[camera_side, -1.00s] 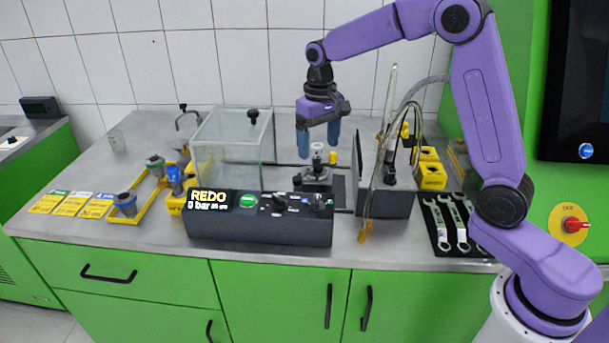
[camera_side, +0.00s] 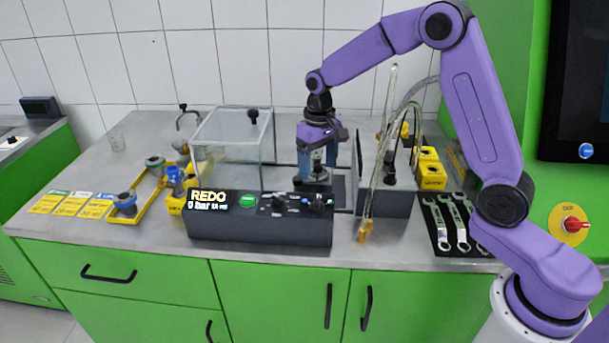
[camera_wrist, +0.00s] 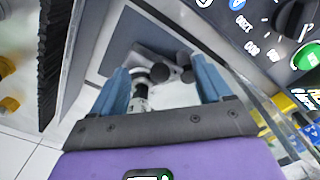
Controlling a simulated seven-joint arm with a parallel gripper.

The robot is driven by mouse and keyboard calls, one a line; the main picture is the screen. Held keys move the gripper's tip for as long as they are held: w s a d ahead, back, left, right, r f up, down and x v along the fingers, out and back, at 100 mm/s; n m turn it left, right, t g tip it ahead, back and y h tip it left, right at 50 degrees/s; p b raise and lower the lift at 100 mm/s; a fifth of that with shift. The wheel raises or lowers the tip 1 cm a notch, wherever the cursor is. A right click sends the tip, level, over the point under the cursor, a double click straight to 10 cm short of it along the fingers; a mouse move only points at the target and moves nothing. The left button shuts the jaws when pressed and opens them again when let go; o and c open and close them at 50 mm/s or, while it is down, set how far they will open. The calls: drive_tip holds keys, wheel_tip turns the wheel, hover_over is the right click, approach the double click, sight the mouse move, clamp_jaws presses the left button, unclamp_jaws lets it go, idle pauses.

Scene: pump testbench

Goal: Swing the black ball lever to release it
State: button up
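My gripper (camera_side: 317,168) is lowered over the dark clamping fixture (camera_side: 318,186) behind the control box. Its two blue fingers stand apart, one on each side of a grey and white upright part. In the wrist view my gripper (camera_wrist: 163,78) is open, and this metal-and-white part (camera_wrist: 139,92) lies between the fingers, nearer the left one. Black round knobs, apparently the ball lever (camera_wrist: 160,73), also show between the fingers. A small black ball (camera_side: 297,181) shows low beside the left finger in the side view. I cannot tell whether a finger touches the lever.
The black control box (camera_side: 260,220), reading REDO and 0 bar, stands in front. A clear-walled enclosure (camera_side: 232,135) is close on the left. A dark upright panel and tubing on a block (camera_side: 385,203) stand close on the right. Wrenches (camera_side: 450,220) lie further right.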

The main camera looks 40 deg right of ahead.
drive_tip(key=c, duration=1.1)
